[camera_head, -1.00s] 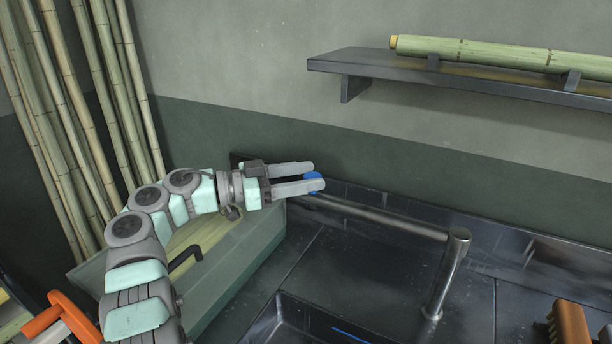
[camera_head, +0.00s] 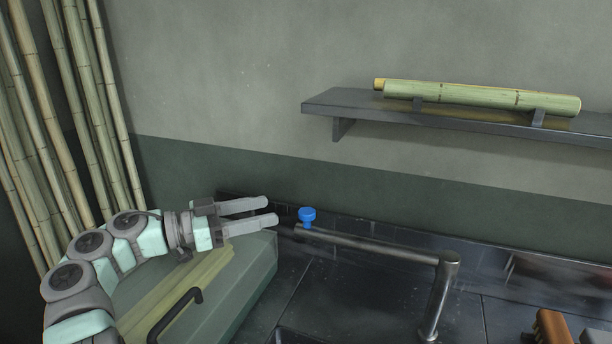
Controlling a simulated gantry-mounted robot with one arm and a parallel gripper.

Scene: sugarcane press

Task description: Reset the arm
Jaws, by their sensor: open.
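My gripper (camera_head: 270,211) is at the centre left, its two grey fingers spread and pointing right. Nothing is between the fingers. A blue knob (camera_head: 307,215) sits just right of the fingertips, with a visible gap between them. It is at the left end of a dark metal faucet pipe (camera_head: 375,246). My arm reaches in from the lower left over a green box.
The green box (camera_head: 255,268) with a black handle (camera_head: 176,312) stands below my arm. A wall shelf (camera_head: 340,104) holds green cane (camera_head: 480,97) at upper right. Bamboo poles (camera_head: 85,100) stand at left. A brown object (camera_head: 553,328) is at lower right.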

